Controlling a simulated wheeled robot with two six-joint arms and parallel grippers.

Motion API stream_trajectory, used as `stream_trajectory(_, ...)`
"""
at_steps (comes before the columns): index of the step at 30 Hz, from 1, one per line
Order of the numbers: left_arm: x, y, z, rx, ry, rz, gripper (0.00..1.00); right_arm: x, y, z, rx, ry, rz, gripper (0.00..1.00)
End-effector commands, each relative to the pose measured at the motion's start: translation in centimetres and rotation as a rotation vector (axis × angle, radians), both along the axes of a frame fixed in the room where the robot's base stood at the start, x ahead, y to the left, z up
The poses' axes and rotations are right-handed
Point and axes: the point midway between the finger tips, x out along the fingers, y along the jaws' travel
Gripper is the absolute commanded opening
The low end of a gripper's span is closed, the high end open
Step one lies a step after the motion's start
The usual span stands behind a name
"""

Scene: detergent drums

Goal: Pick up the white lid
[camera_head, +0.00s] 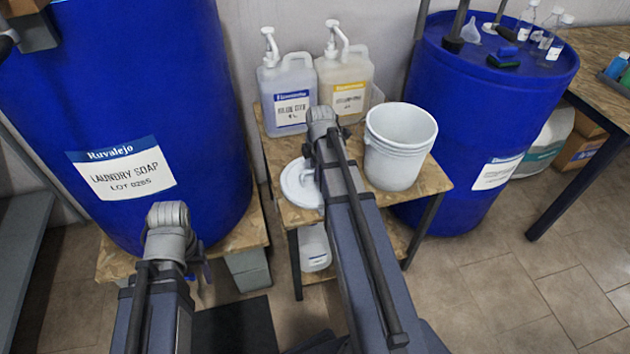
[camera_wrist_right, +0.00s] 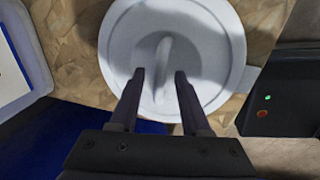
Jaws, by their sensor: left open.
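The white lid (camera_head: 294,186) is round and lies flat on the small wooden table (camera_head: 432,176), left of the white bucket (camera_head: 399,150). My right arm covers its right part in the head view. In the right wrist view the lid (camera_wrist_right: 216,42) fills the upper middle, with a raised curved handle (camera_wrist_right: 164,52). My right gripper (camera_wrist_right: 160,75) is open above the lid, its fingers on either side of the handle. Contact with the handle cannot be told. My left gripper (camera_head: 203,268) is mostly hidden behind its own wrist, in front of the left blue drum (camera_head: 205,90), away from the lid.
Two pump jugs, one with a blue label (camera_head: 289,92) and one with a yellow label (camera_head: 346,86), stand at the table's back. A right blue drum (camera_head: 460,100) carries small bottles and sponges on top. A container (camera_head: 315,250) sits on the lower shelf.

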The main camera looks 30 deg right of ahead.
Motion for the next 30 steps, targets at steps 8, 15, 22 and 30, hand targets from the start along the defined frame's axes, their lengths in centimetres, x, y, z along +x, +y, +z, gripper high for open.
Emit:
stream_trajectory(8, 0.00, 0.00, 0.00, 0.000, 0.000, 0.000, 0.69, -0.01, 0.01, 0.01, 0.000, 0.000, 0.000, 0.14)
stream_trajectory(15, 0.00, 0.00, 0.00, 0.000, 0.000, 0.000, 0.69, -0.01, 0.00, 0.00, 0.000, 0.000, 0.000, 0.00)
stream_trajectory(22, 0.00, 0.00, 0.00, 0.000, 0.000, 0.000, 0.69, -0.02, 0.00, 0.00, 0.000, 0.000, 0.000, 0.00)
stream_trajectory(30, 0.00, -0.01, 0.05, 0.000, 0.000, 0.000, 0.69, -0.02, 0.00, 0.05, 0.000, 0.000, 0.000, 0.00)
